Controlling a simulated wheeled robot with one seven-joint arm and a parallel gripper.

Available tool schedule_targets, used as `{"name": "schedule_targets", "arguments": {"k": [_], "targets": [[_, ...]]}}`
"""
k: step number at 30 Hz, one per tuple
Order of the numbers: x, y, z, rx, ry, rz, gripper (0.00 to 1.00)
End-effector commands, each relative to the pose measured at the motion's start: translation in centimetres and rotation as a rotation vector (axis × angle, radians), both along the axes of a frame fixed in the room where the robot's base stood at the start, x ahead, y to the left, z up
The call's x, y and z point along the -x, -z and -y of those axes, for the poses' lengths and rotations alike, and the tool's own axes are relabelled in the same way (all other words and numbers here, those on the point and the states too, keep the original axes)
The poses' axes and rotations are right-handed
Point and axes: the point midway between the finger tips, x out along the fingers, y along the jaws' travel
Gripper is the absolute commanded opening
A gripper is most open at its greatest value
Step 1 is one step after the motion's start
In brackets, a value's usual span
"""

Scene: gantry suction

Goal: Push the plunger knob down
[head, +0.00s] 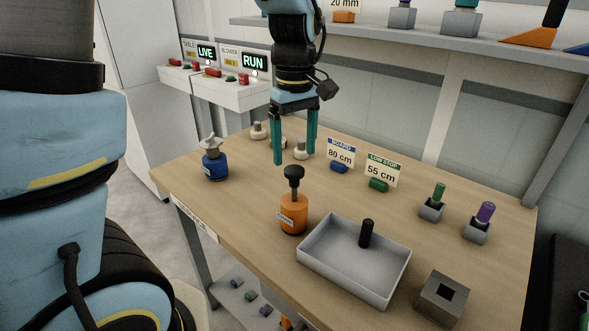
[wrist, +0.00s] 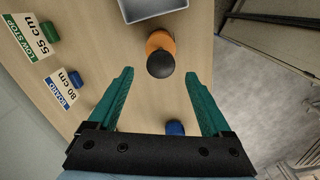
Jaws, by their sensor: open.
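The plunger is an orange body (head: 294,217) with a black round knob (head: 293,171) raised above it on a dark stem. It stands upright on the wooden table in the head view. In the wrist view the black knob (wrist: 161,64) is seen from above, with the orange body (wrist: 160,42) partly hidden under it. My gripper (head: 295,156) has two green fingers, open and empty, pointing down. In the wrist view, the knob lies just past the fingertips (wrist: 159,75), centred between them. I see no contact with the knob.
A grey tray (head: 325,268) holding a black peg (head: 366,233) stands right of the plunger. A blue body with a grey star knob (head: 212,160) stands left. Signs, pegs in holders and a grey socket block (head: 442,297) are farther right. A shelf (head: 420,35) hangs behind.

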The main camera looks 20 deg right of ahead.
Motion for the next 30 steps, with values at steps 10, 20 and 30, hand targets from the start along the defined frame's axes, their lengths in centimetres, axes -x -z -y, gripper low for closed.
{"name": "schedule_targets", "arguments": {"k": [10, 20, 30], "targets": [[0.0, 5.4, -0.1, -0.003, 0.0, -0.002, 0.83], [0.0, 6.4, -0.1, 0.0, 0.001, 0.001, 0.83], [0.0, 6.4, -0.1, 0.0, 0.001, 0.001, 0.56]]}}
